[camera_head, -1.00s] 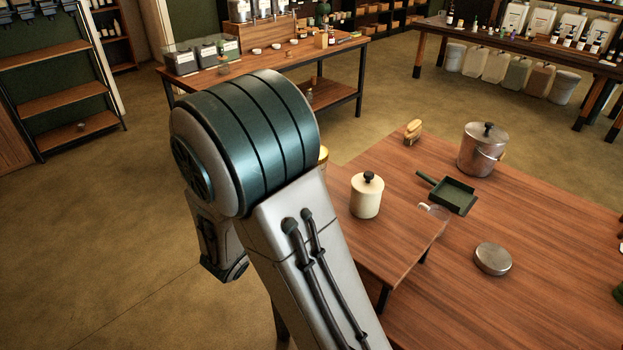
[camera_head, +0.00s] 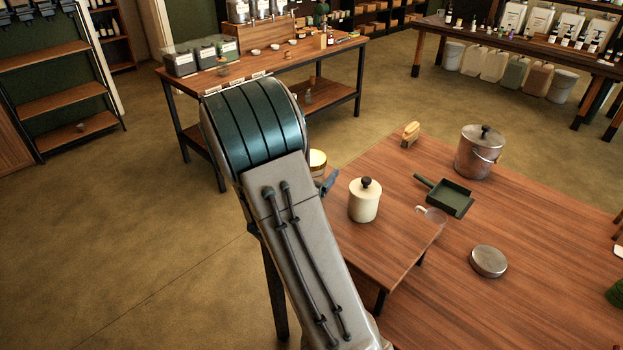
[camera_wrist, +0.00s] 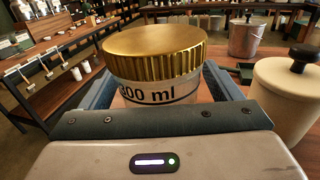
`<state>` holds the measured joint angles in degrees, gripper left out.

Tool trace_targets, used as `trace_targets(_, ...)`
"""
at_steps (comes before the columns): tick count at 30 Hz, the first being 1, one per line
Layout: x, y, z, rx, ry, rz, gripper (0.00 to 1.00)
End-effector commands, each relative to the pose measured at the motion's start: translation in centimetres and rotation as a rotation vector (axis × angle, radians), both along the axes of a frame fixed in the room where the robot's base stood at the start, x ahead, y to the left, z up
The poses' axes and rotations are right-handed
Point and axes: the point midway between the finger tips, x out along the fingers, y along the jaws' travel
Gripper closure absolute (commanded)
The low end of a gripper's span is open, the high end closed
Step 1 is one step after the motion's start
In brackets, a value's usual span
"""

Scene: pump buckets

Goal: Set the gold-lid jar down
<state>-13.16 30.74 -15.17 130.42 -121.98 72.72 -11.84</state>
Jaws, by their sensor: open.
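The gold-lid jar (camera_head: 317,163) shows in the head view just past my forearm, near the left end of the low wooden stand. My arm hides its lower part, so its contact with the stand is not visible. In the wrist view its ribbed gold lid (camera_wrist: 155,50) and a label reading "300 ml" fill the middle. The jar stands upright between the fingers of my gripper (camera_wrist: 160,90). The gripper is open, with one finger on either side of the jar. One blue-grey finger (camera_head: 329,183) shows beside the jar in the head view.
A cream canister (camera_head: 364,202) with a black knob stands close to the right of the jar. A steel lidded pot (camera_head: 479,153), a green dustpan (camera_head: 447,197), a brush (camera_head: 411,133) and a round tin (camera_head: 488,262) lie farther right.

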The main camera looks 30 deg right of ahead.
Motion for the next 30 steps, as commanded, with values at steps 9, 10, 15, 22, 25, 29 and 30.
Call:
trace_targets(9,0.6,-0.9,0.0,0.000,0.000,0.001,0.15)
trace_targets(10,0.6,-0.9,0.0,0.000,0.000,0.001,0.15)
trace_targets(15,0.6,-0.9,0.0,0.000,0.000,0.001,0.60)
trace_targets(22,0.6,-0.9,0.1,0.000,-0.001,0.001,0.74)
trace_targets(25,0.6,-0.8,0.2,0.000,-0.002,0.001,0.74)
trace_targets(29,0.7,-0.8,1.2,0.001,-0.004,0.001,0.74)
trace_targets(30,0.7,-0.8,1.7,0.000,-0.006,0.001,0.74)
